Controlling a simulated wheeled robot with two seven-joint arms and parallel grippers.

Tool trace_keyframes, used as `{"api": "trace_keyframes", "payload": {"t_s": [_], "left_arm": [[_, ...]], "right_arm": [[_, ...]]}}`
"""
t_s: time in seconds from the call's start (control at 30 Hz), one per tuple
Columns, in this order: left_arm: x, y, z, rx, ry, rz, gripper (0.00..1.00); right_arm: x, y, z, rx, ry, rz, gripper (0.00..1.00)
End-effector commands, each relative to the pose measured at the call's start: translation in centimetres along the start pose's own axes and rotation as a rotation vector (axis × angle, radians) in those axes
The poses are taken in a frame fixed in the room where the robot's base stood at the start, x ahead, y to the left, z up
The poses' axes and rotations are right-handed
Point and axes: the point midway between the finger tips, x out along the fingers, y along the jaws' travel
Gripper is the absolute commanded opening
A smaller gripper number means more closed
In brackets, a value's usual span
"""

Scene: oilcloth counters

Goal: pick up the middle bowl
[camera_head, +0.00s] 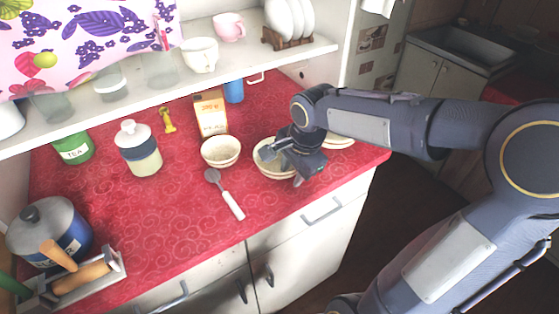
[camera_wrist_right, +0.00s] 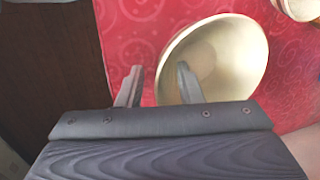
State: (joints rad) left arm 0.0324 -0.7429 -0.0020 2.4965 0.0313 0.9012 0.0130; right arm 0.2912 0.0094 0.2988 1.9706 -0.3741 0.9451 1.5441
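Three cream bowls stand in a row on the red counter. The middle bowl (camera_head: 262,169) is partly covered by my right gripper (camera_head: 283,167). In the right wrist view the middle bowl (camera_wrist_right: 232,62) is large, and my right gripper (camera_wrist_right: 159,82) is open with a clear gap between its fingers. One finger shows over the inside of the bowl and the other outside it, with the near rim between them. I cannot tell whether they touch it. The left bowl (camera_head: 221,151) is in full view; the right bowl (camera_head: 341,141) is mostly behind my arm. My left gripper is not in view.
A ladle (camera_head: 226,195) lies in front of the left bowl. A carton (camera_head: 211,114), a blue cup (camera_head: 234,91) and a jar (camera_head: 139,150) stand behind and left. A pot (camera_head: 50,230) is at far left. A shelf (camera_head: 240,62) overhangs the back.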

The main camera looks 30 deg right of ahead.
Motion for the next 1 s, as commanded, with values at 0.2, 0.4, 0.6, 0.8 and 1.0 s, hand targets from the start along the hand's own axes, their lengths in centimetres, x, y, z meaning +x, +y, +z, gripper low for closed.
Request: {"api": "trace_keyframes", "payload": {"t_s": [0.2,0.4,0.6,0.8,1.0], "left_arm": [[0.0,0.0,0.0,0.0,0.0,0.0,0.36],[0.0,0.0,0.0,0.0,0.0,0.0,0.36],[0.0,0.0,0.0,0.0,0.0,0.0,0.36],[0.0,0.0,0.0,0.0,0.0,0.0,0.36],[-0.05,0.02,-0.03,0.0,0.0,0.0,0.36]], "right_arm": [[0.07,-0.03,0.01,0.0,0.0,-0.002,0.33],[0.05,-0.03,0.01,-0.001,0.0,-0.002,0.07],[0.07,0.01,0.02,-0.001,0.0,0.0,0.0],[0.09,0.03,0.05,-0.001,-0.001,0.001,0.0],[-0.57,-0.14,0.05,-0.001,-0.001,0.002,0.0]]}}
